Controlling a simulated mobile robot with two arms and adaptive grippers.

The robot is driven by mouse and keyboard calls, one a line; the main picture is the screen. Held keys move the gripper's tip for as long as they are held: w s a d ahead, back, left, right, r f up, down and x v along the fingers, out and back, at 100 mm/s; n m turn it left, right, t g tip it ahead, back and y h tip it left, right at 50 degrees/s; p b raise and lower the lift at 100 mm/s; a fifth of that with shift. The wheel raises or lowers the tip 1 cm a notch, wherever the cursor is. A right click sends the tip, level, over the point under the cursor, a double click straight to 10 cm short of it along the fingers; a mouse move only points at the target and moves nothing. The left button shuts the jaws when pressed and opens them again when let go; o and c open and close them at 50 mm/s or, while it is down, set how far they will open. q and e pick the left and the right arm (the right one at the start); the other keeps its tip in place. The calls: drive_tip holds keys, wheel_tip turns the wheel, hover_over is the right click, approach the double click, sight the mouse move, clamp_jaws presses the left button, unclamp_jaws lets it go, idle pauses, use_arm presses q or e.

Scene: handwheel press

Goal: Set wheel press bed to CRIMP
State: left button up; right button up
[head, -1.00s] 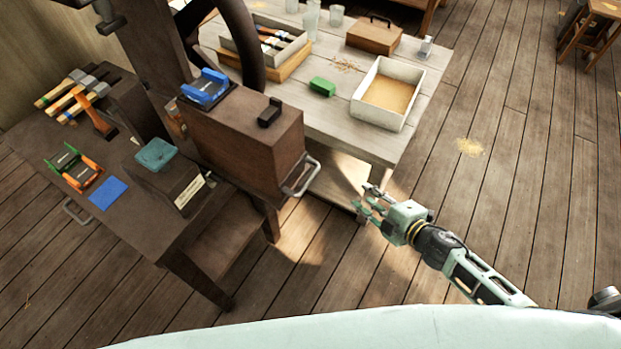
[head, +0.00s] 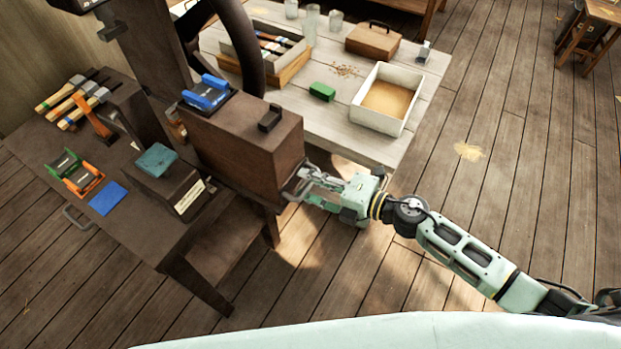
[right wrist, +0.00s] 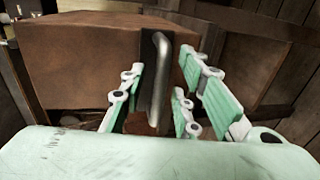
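The press bed (head: 245,150) is a brown block beneath the press frame, with a blue fixture (head: 207,92) and a small black block (head: 270,117) on top. A metal bar handle (head: 297,184) is on its front right side; it stands upright in the right wrist view (right wrist: 160,80). My right gripper (head: 308,188) is at this handle. In the right wrist view its fingers (right wrist: 160,105) are open, one side left and one side right of the bar, with gaps showing. A pale label plate (head: 189,197) is too small to read. My left gripper is not in view.
A dark bench (head: 150,235) at left holds hammers (head: 75,103), green and orange fixtures, a blue sheet (head: 107,198) and a teal pad. A pale table (head: 330,125) behind carries a sand tray (head: 385,98) and boxes.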

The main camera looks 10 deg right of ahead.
drive_tip(key=shift+w+a, duration=0.1)
drive_tip(key=shift+a, duration=0.05)
clamp_jaws()
idle(0.6)
